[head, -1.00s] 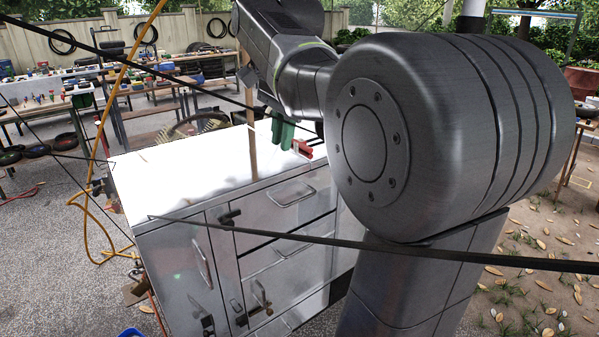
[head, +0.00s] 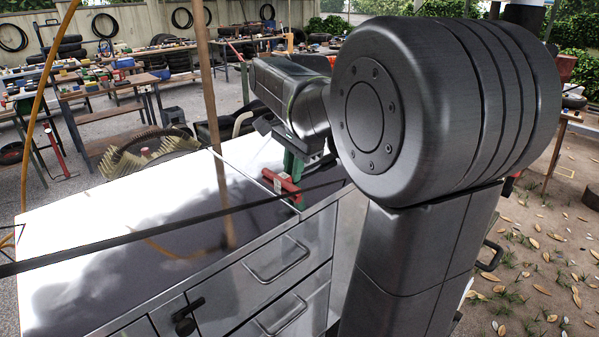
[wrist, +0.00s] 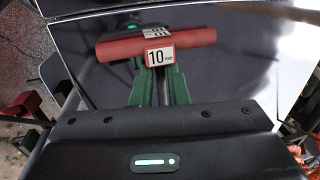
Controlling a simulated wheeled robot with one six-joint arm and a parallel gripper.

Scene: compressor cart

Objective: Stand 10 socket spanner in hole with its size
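The 10 socket spanner (wrist: 195,38) has a red crossbar handle with a white "10 mm" label in the wrist view. In the head view its red handle (head: 283,182) shows low over the cart top. My gripper (wrist: 158,75) has green fingers on either side of the labelled middle of the handle and appears shut on it. The fingers also show in the head view (head: 291,167). The socket end is hidden, and I cannot tell whether it touches the top. No hole with a size mark can be made out.
The shiny steel cart top (head: 120,225) mirrors its surroundings and is largely clear to the left. Drawers with handles (head: 278,262) face the front. Workbenches (head: 110,85) stand farther back. A dark cable crosses the view.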

